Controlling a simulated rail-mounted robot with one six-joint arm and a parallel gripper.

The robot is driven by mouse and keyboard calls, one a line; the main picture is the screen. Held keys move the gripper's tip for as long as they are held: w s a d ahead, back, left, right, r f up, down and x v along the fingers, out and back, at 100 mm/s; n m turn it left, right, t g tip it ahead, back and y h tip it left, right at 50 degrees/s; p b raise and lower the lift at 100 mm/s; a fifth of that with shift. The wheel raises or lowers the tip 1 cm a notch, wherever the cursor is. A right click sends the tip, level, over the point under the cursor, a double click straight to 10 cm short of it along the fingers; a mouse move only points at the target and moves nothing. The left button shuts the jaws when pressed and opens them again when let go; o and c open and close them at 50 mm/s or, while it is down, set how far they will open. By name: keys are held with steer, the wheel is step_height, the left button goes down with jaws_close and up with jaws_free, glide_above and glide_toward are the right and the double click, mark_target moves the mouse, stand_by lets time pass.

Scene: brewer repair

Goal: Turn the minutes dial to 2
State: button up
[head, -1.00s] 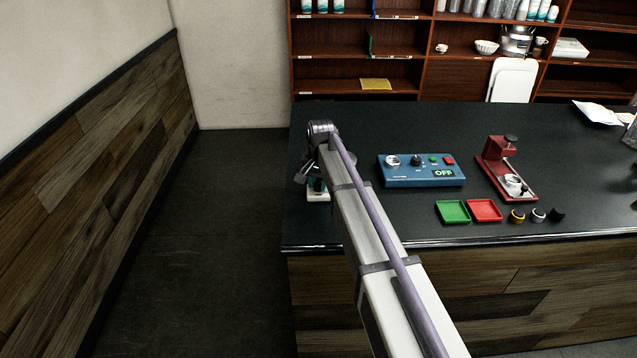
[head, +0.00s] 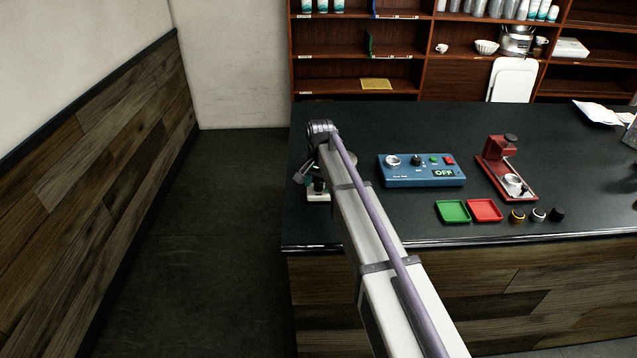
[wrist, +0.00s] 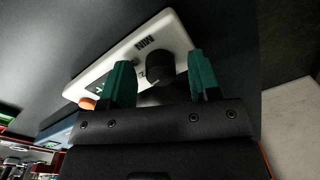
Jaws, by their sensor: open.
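The white timer box (wrist: 98,87) lies at the left end of the dark counter, with "MIN" printed on its face. Its black minutes dial (wrist: 182,63) shows in the wrist view, with a partly hidden "2" beside it. In the head view the box (head: 318,196) is partly hidden by my arm. My gripper (wrist: 162,78) is open, with green fingertips on either side of the dial. The dial appears nearer the right finger, and I cannot tell whether they touch. The dial's pointer is not readable. In the head view my gripper (head: 303,174) is small and partly hidden.
A blue control box (head: 420,180) reading "OFF" stands to the right. Beyond it are a red stand (head: 494,160), a green tray (head: 453,211), a red tray (head: 484,210) and several small knobs. An orange button (wrist: 87,103) sits on the timer box.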

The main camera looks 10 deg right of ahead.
mark_target(320, 184)
steer(key=shift+r, duration=0.1)
step_height(320, 184, up, 11)
steer(key=p, duration=1)
steer(key=shift+d+p, duration=0.2)
steer(key=shift+p, duration=0.2)
steer(key=shift+s+f, duration=0.1)
steer(key=shift+f, duration=0.1)
steer(key=s+d+f+n+b, duration=0.1)
steer(key=s+d+n, duration=0.1)
steer(key=s, duration=0.8)
steer(key=s+d+f+n+b, duration=0.1)
steer(key=s+d, duration=0.2)
steer(key=s, duration=0.7)
steer(key=s+d+f+n+b, duration=0.1)
steer(key=s+d+n, duration=0.1)
steer(key=s, duration=0.8)
steer(key=shift+s+d+f+n+b, duration=0.25)
steer(key=shift+s+f+n+b, duration=0.05)
steer(key=shift+s+f+b, duration=0.05)
